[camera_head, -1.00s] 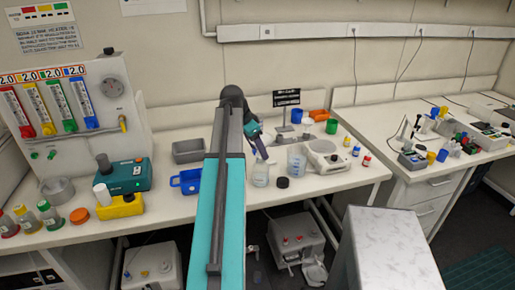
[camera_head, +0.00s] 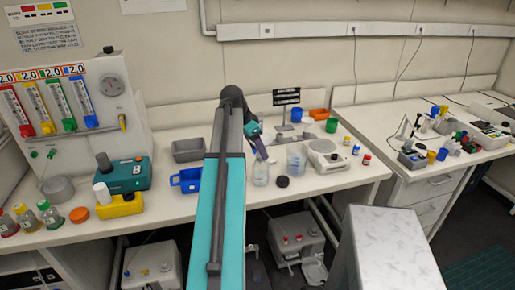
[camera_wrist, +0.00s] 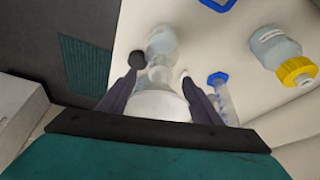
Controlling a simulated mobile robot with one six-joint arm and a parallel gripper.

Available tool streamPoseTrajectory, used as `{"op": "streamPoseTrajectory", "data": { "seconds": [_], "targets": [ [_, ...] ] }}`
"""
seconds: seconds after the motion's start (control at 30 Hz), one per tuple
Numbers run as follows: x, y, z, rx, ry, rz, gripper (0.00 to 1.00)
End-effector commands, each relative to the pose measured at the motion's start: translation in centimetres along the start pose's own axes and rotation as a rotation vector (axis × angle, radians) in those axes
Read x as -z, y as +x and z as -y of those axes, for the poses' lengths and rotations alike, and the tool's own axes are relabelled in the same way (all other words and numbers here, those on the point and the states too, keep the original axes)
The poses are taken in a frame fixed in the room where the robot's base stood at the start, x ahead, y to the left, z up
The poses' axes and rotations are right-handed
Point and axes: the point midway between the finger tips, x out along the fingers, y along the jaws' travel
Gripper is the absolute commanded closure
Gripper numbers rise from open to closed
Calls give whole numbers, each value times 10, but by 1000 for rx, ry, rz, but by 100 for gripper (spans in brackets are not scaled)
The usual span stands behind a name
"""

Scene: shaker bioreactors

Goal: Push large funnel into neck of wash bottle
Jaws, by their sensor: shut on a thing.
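My gripper (camera_wrist: 160,78) is shut on the large funnel (camera_wrist: 160,103), a pale translucent cone between its two dark fingers in the wrist view. The funnel's narrow end points away from the wrist, toward a clear bottle (camera_wrist: 162,43) that appears to be the wash bottle. Funnel and bottle overlap in this view, and I cannot tell whether the stem is in the neck. In the head view my gripper (camera_head: 262,154) is just above the clear bottle (camera_head: 261,174), which stands on the bench. The funnel is too small to make out clearly there.
A clear beaker (camera_head: 296,161) and a black disc (camera_head: 283,182) lie close right of the bottle. A blue tray (camera_head: 187,180) is to its left. A white balance-like device (camera_head: 326,156) stands further right. A yellow-capped bottle (camera_wrist: 297,71) shows in the wrist view.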

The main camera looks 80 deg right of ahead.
Motion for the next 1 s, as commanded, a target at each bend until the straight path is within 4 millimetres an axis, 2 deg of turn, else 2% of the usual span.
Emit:
{"op": "streamPoseTrajectory", "data": {
  "seconds": [0.23, 0.27, 0.37, 0.77, 1.0],
  "targets": [
    [0, 1, 0, 0, 0, 0, 65],
    [0, 1, 0, 0, 0, 0, 36],
    [0, 1, 0, 0, 0, 0, 19],
    [-1, 0, 0, 1, 0, 0, 19],
    [-1, -13, 1, 2, 0, -1, 19]
  ]
}}
